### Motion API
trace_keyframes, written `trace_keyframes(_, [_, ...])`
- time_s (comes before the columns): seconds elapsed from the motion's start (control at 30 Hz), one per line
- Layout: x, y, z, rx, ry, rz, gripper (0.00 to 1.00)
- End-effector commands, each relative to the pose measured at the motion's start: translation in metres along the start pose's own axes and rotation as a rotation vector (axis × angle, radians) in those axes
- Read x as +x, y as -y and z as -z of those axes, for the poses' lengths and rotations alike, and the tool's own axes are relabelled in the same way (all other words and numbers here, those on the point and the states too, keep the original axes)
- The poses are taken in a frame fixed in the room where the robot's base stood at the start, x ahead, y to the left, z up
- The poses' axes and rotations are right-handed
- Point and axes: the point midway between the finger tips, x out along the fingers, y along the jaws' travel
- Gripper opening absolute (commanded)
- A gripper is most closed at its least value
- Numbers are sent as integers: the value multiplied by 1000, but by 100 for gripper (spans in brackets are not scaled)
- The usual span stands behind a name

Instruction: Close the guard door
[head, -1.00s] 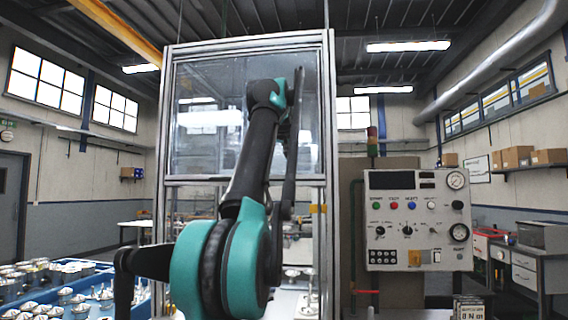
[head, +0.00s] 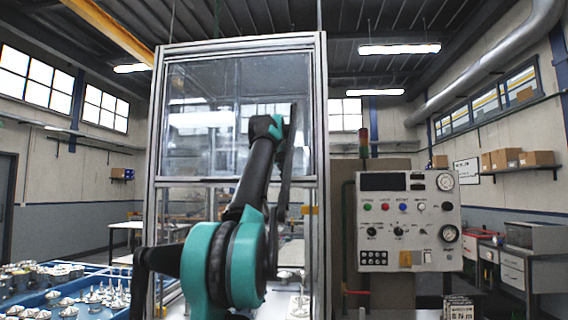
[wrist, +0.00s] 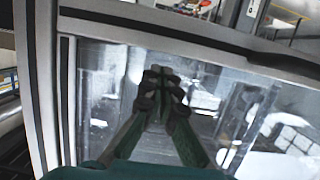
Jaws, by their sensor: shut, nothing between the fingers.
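The guard door (head: 222,75) is a clear panel in a pale metal frame, in the upper half of the tall machine enclosure in the head view. Its lower bar (head: 200,182) crosses at mid-height, and the space below appears open. The clear panel (wrist: 100,105) and its frame bar (wrist: 190,40) also show in the wrist view. My gripper (wrist: 163,78) is shut and empty in front of the panel; I cannot tell whether it touches it. In the head view my arm covers part of the door and opening, and the fingers are not clearly seen.
A control panel (head: 409,222) with buttons and gauges stands right of the enclosure, with a signal light (head: 363,142) above. A blue tray (head: 50,305) of metal parts lies at lower left. A drawer bench (head: 520,265) stands far right. Metal parts show inside the enclosure's lower part.

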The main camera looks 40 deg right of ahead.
Motion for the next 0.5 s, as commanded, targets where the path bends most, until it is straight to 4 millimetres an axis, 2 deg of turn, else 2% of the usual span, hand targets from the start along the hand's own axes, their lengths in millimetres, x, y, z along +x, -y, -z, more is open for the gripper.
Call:
trace_keyframes(0.2, [2,0,-10,0,0,0,0])
trace_keyframes(0.5, [2,0,-10,0,0,0,0])
